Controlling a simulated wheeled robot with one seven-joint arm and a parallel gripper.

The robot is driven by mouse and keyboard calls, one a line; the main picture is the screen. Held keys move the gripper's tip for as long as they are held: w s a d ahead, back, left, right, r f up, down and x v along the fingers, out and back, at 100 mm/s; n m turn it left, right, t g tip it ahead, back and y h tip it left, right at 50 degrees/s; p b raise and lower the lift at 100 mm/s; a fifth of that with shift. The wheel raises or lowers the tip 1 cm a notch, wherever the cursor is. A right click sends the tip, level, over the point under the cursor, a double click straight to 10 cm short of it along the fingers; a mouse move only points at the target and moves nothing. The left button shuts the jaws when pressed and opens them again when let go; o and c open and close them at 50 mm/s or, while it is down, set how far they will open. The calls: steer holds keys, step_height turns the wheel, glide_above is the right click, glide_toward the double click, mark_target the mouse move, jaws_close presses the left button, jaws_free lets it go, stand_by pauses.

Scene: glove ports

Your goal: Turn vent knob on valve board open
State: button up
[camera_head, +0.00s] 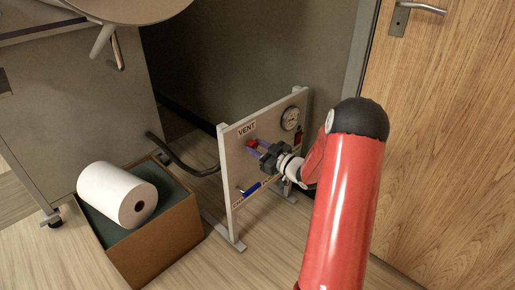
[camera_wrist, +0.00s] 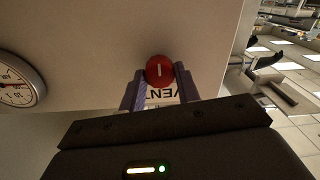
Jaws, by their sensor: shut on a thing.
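The valve board (camera_head: 236,172) is an upright pale panel standing on feet on the floor. The red vent knob (camera_head: 252,143) sits under the VENT label (camera_head: 247,129). In the wrist view the red knob (camera_wrist: 160,70) shows a white mark that runs nearly upright in the picture. My gripper (camera_head: 258,147) is at the board, and its two fingers (camera_wrist: 159,84) are shut on the knob, one on each side. The fingers hide part of the VENT lettering in the wrist view.
A blue-handled lever (camera_head: 250,190) is lower on the board, and a round gauge (camera_head: 290,118) is at its upper right. A cardboard box (camera_head: 160,248) with a white paper roll (camera_head: 112,194) stands left. A wooden door (camera_head: 450,130) is at right.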

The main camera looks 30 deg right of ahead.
steer(key=shift+f+n+b, duration=0.1)
steer(key=shift+n+b, duration=0.2)
steer(key=shift+b, duration=0.3)
steer(key=n+b, duration=0.1)
steer(key=b, duration=0.1)
steer(key=n+b, duration=0.1)
steer(key=b, duration=0.1)
steer(key=shift+f+n, duration=0.2)
steer(key=shift+n, duration=0.1)
steer(key=n+b, duration=0.4)
steer(key=b, duration=0.1)
steer(key=n+b, duration=0.5)
steer(key=shift+a+r+b, duration=0.1)
steer(key=shift+r+b, duration=0.1)
steer(key=shift+b, duration=0.15)
steer(key=shift+n+h, duration=0.4)
steer(key=shift+n, duration=1.8)
steer(key=o, duration=1)
